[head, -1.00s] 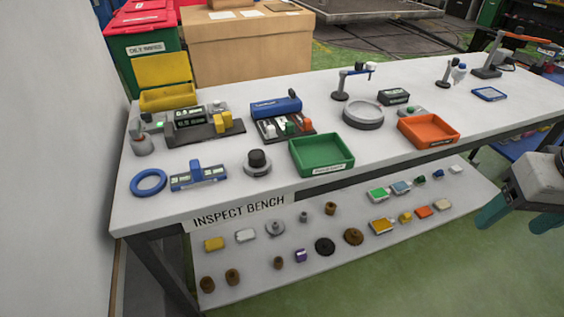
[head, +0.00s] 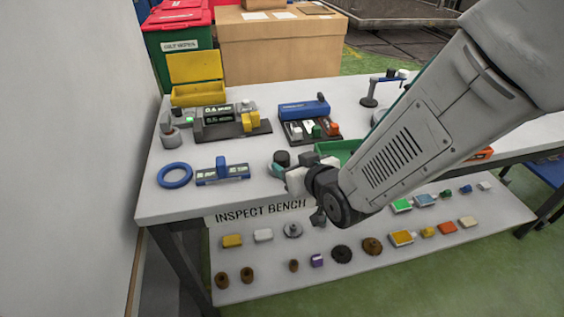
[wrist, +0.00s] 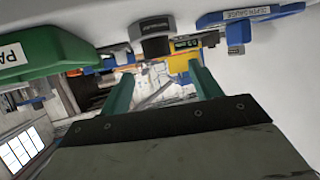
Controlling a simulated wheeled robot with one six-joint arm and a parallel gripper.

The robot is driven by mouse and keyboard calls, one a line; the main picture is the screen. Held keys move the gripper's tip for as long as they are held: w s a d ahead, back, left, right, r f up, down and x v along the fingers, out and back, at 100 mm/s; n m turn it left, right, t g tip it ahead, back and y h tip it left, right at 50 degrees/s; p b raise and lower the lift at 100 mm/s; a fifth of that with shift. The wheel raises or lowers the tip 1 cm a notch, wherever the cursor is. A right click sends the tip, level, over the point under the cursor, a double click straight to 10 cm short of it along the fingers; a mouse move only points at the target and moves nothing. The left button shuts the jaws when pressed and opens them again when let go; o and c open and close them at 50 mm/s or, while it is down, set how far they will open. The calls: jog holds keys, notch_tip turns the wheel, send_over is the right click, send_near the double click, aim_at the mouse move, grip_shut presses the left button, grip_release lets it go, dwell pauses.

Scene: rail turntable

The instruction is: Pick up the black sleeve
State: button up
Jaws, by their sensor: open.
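The black sleeve (head: 282,158) is a short dark cylinder on a round grey base near the bench's front edge. It is partly covered by my gripper in the head view. In the wrist view, which is upside down, the sleeve (wrist: 157,48) shows beyond the fingers, roughly between them. My gripper (head: 290,172) is at the bench's front edge, close to the sleeve. Its two green fingers (wrist: 158,82) are apart with nothing between them. I cannot tell the exact gap to the sleeve.
A green tray (wrist: 45,50) stands beside the sleeve, mostly hidden by my arm in the head view. On the other side are a blue depth gauge (head: 222,174) and a blue ring (head: 175,175). A lower shelf (head: 300,275) holds several small parts.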

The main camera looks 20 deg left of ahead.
aim_at(282, 156)
jog(key=x, duration=0.7)
jog(key=shift+w+a, duration=0.1)
jog(key=shift+w, duration=0.25)
jog(key=c, duration=1.2)
